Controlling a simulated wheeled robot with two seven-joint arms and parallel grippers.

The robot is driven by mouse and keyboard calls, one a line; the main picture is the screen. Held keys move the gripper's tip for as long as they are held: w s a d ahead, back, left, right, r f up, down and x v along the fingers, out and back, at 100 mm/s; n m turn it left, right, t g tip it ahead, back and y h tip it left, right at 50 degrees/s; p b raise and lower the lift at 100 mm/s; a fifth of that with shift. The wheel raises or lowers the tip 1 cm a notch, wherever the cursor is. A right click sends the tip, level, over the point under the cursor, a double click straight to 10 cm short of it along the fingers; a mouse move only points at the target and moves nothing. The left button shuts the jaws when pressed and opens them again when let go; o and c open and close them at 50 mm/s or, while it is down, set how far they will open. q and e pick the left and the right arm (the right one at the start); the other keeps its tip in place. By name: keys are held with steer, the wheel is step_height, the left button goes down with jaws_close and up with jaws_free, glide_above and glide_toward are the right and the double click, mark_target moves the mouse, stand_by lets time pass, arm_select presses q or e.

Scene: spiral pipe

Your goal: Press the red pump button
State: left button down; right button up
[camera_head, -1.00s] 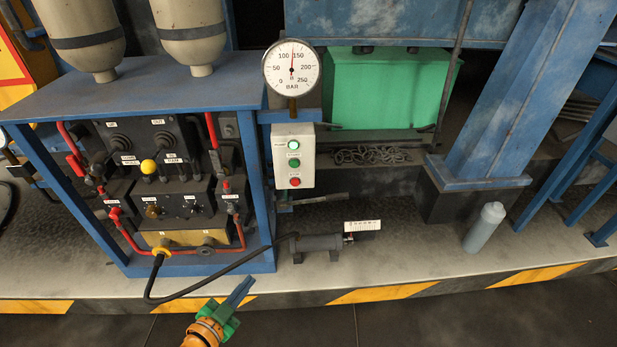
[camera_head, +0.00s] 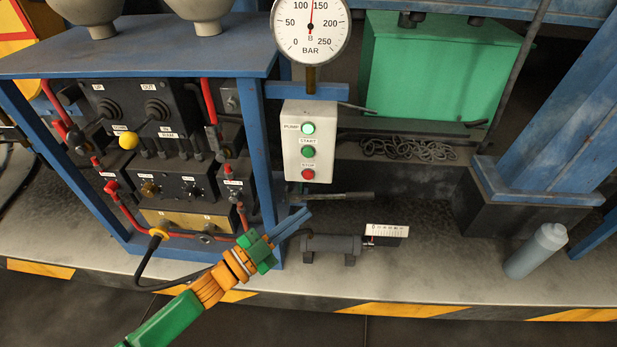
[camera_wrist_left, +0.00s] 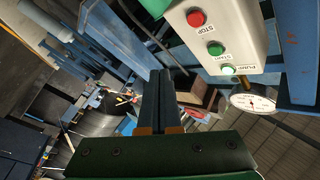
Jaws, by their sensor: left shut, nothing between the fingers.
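The red STOP button (camera_head: 307,174) is the lowest on a pale pump control box (camera_head: 297,163) fixed beside the blue frame. Above it are a green START button (camera_head: 308,151) and a lit pale green PUMP lamp (camera_head: 308,128). My left gripper (camera_head: 308,212) is shut and empty, its blue fingers pointing up and right, below the box and apart from it. In the left wrist view the red button (camera_wrist_left: 196,19) shows at the top, right of the shut fingers (camera_wrist_left: 158,80), with the box upside down. My right gripper is not in view.
A pressure gauge (camera_head: 310,27) stands above the box, needle near 150. A valve panel with red pipes (camera_head: 160,140) is to the left. Space in front of the box is open.

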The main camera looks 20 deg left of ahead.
mark_target(308, 176)
arm_select(q)
steer(key=w+a+b, duration=0.1)
steer(key=w+b, duration=0.3)
steer(key=w, duration=0.3)
steer(key=shift+w+a, duration=0.3)
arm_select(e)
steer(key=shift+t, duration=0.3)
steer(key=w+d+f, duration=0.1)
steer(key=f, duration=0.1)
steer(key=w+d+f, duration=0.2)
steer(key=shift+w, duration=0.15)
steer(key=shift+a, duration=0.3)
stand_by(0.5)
arm_select(q)
steer(key=shift+w+a, duration=0.1)
steer(key=shift+w, duration=0.3)
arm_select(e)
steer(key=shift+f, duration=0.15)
